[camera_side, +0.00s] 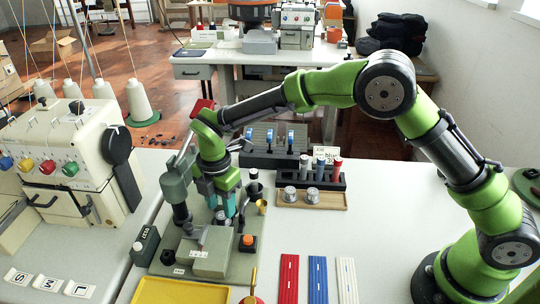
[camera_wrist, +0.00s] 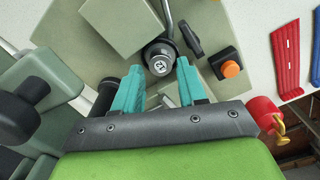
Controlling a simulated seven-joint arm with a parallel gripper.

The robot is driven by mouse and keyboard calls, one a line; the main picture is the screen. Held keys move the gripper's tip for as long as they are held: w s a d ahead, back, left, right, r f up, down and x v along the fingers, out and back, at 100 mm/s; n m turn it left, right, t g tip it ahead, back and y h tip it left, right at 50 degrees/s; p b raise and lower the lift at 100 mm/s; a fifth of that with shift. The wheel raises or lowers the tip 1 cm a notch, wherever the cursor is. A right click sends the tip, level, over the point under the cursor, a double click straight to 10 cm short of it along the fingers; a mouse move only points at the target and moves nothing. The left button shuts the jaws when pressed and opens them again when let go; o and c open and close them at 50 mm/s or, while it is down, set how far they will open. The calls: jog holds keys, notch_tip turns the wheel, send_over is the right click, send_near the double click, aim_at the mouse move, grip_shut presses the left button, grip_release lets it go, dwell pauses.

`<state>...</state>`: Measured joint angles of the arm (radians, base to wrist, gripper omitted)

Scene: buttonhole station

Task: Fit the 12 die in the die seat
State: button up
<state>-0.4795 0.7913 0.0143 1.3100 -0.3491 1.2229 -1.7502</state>
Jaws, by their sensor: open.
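My gripper (camera_side: 221,210) is open, its two teal fingers pointing down over the grey-green station (camera_side: 262,262). In the wrist view the open fingertips of my gripper (camera_wrist: 158,68) stand on either side of a round silver-topped die (camera_wrist: 160,65). The die stands upright in or on a dark round seat (camera_wrist: 150,50), just beyond the fingertips. Its top marking is too small to read surely. I cannot tell how deep it sits. In the side view the fingers mostly hide it. Two other silver dies (camera_side: 290,195) stand on a wooden tray (camera_side: 325,204).
An orange button (camera_side: 248,240) and small dark and brass parts stand right of the fingers. A black rack (camera_side: 335,181) is behind the tray. Red, blue and white strips (camera_side: 318,280) lie at the front right, a yellow tray (camera_side: 180,291) at the front left.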

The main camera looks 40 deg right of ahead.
aim_at(223, 214)
jog(key=s+d+r+m+t+y, duration=0.1)
jog(key=s+d+r+m, duration=0.15)
jog(key=r, duration=0.55)
jog(key=s+d+r+m, duration=0.1)
jog(key=d+r+m, duration=0.25)
jog(key=r, duration=0.55)
jog(key=s+d+r+m+t+y, duration=0.1)
jog(key=s+d+m+t, duration=0.5)
jog(key=s+d+m, duration=0.9)
jog(key=s+r+m, duration=0.1)
jog(key=s+m, duration=0.3)
jog(key=m, duration=0.1)
jog(key=shift+d+r, duration=0.15)
